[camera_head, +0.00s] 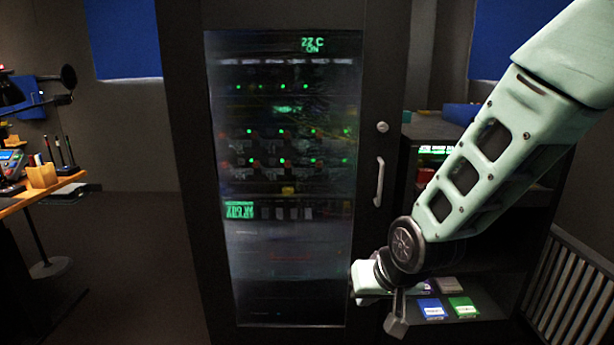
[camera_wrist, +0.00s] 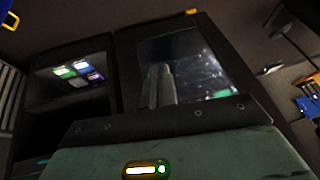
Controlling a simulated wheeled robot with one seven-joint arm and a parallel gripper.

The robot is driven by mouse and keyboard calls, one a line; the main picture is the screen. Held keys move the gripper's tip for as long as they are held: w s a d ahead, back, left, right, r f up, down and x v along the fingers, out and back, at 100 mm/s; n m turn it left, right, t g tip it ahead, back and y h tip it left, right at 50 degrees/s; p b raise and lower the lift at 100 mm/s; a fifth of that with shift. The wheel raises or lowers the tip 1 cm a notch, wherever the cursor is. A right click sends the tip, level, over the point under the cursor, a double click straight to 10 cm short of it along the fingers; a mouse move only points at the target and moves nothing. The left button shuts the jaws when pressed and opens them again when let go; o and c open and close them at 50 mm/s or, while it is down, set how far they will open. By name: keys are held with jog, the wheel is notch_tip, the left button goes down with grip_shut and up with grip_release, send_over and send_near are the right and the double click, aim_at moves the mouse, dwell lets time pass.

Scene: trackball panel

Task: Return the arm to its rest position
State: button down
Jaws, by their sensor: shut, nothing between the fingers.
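My arm enters from the upper right in the head view and bends down at a round dark joint. Its wrist end hangs low in front of the cabinet's right side. In the wrist view my gripper (camera_wrist: 161,72) shows as two pale fingers close together, shut with nothing between them. They point toward the dark glass-fronted cabinet (camera_wrist: 128,62), which is tilted in this view. In the head view the cabinet (camera_head: 182,180) stands upright in the middle, its door closed.
An open shelf right of the cabinet holds a blue case (camera_head: 432,308), a green case (camera_head: 463,306) and others, close to my wrist. A slatted railing (camera_head: 575,285) stands at far right. A wooden desk (camera_head: 22,198) is at left, with clear floor (camera_head: 125,270) before the cabinet.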

jog(key=s+d+r+n+g+h, duration=0.1)
jog(key=s+r+n+g, duration=0.2)
jog(key=s, duration=0.9)
jog(key=s+d+r+n+g+h, duration=0.1)
jog(key=s+d+r+n+g, duration=0.2)
jog(key=s, duration=0.8)
notch_tip(320, 180, up, 16)
jog(key=s+p, duration=0.1)
jog(key=p, duration=1.4)
jog(key=shift+a+f+n+t, duration=0.25)
jog(key=shift+a+n+t, duration=0.05)
jog(key=shift+a+t, duration=0.1)
